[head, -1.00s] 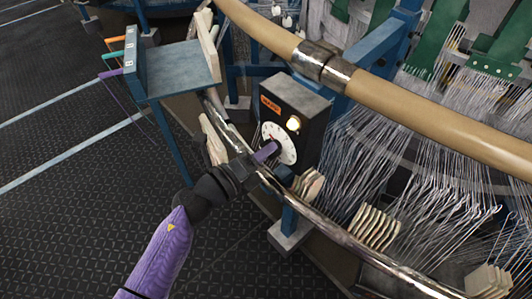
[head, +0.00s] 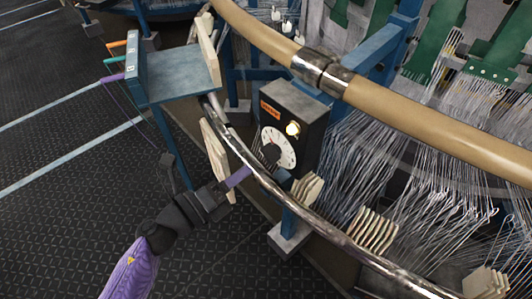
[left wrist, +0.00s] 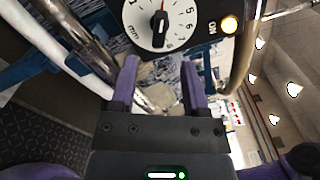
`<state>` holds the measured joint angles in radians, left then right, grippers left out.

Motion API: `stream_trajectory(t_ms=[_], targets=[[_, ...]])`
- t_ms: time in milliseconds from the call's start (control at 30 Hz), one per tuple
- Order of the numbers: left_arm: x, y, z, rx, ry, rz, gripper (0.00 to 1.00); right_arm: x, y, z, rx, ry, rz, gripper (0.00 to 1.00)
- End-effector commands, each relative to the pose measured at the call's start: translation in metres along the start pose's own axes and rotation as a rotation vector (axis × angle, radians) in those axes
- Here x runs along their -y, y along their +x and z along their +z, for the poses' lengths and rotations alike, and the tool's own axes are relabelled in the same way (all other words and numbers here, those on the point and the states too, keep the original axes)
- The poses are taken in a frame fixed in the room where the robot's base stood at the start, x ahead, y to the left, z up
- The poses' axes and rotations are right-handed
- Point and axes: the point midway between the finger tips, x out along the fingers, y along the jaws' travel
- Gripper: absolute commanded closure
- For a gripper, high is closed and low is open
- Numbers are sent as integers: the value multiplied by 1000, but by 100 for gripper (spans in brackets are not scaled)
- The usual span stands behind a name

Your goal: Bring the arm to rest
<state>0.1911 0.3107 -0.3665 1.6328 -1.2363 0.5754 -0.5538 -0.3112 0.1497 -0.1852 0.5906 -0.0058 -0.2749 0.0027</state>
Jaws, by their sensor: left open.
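My left gripper (head: 240,176) is open and empty, in front of and below the dark control box (head: 297,112) on the loom. In the left wrist view its two purple fingers (left wrist: 158,88) stand apart with nothing between them. The box has a white dial (head: 284,139) with a black knob, which also shows in the left wrist view (left wrist: 158,22), beyond the fingers and apart from them. A lamp (head: 292,129) on the box glows yellow. My right gripper is not in view.
A curved metal rail (head: 330,232) runs close by the gripper. A wooden ring (head: 430,115) curves above the box. A blue shelf (head: 170,75) stands at the left. Pale wooden blocks (head: 373,231) and many wires lie to the right. Dark floor (head: 60,220) at the left is open.

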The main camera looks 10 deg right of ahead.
Motion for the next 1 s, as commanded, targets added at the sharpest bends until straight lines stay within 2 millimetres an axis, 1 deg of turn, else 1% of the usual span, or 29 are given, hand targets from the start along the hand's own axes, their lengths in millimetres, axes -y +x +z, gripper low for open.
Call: stream_trajectory(t_ms=[500,567,633,667,700,733,767,800,833,867,900,967,1000], targets=[[-1,0,0,1,-3,1,41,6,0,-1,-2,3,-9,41],[-6,-4,1,25,-63,26,41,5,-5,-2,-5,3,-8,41],[-31,-20,0,120,-285,115,41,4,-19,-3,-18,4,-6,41],[-48,-33,-4,183,-423,176,41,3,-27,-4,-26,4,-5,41],[-73,-55,-13,285,-624,269,41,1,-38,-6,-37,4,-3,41],[-93,-75,-25,370,-774,346,41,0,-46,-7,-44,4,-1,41],[-111,-98,-40,456,-915,425,41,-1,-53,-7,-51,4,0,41],[-132,-129,-62,571,-1086,526,41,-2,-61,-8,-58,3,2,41],[-144,-153,-81,657,-1200,601,41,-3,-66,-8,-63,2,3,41],[-152,-178,-102,742,-1304,674,41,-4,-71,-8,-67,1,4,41],[-160,-210,-130,856,-1430,771,41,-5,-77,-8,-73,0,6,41],[-161,-258,-173,1027,-1591,911,41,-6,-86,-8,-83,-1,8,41],[-157,-288,-201,1138,-1679,1000,41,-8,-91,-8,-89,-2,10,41]])
